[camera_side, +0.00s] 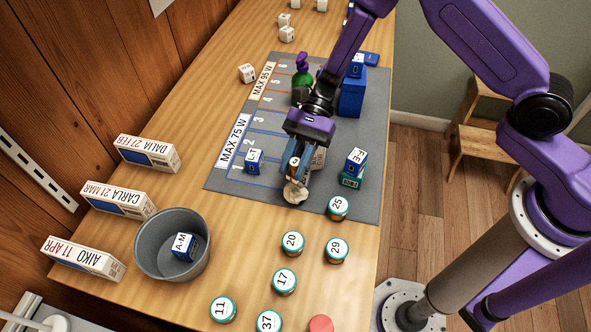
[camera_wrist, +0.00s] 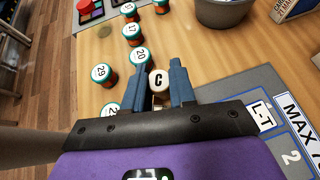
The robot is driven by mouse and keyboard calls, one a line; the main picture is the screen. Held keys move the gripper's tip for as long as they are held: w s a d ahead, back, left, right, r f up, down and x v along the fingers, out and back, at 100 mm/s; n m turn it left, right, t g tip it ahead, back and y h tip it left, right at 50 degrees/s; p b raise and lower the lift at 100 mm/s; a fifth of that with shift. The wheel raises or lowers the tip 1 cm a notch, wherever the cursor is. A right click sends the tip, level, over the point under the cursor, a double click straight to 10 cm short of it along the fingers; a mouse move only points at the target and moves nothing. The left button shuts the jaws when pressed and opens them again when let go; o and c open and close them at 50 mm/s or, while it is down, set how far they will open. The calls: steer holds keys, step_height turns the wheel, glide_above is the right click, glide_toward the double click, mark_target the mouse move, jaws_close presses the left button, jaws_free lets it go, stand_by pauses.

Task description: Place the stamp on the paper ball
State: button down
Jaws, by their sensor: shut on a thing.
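My gripper (camera_side: 298,178) points down over the near edge of the grey mat and is shut on the stamp. The stamp (camera_side: 294,162) has a round white top; its letter C (camera_wrist: 157,79) shows between my fingers (camera_wrist: 160,90) in the wrist view. The paper ball (camera_side: 295,194), pale and crumpled, is at my fingertips, directly below the stamp in the side view. Whether the stamp touches the ball is hidden by the fingers. In the wrist view I cannot clearly make out the ball.
Several numbered jars, including 25 (camera_side: 338,208) and 20 (camera_side: 292,243), stand close by on the table. A grey tub (camera_side: 141,250) holds an A-M block. An L-T block (camera_side: 254,160) and an F-E block (camera_side: 356,160) flank my gripper. A green bottle (camera_side: 302,79) stands farther back.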

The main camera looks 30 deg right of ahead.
steer(key=shift+f, duration=1.5)
steer(key=shift+f, duration=0.15)
steer(key=c, duration=0.9)
jaws_free()
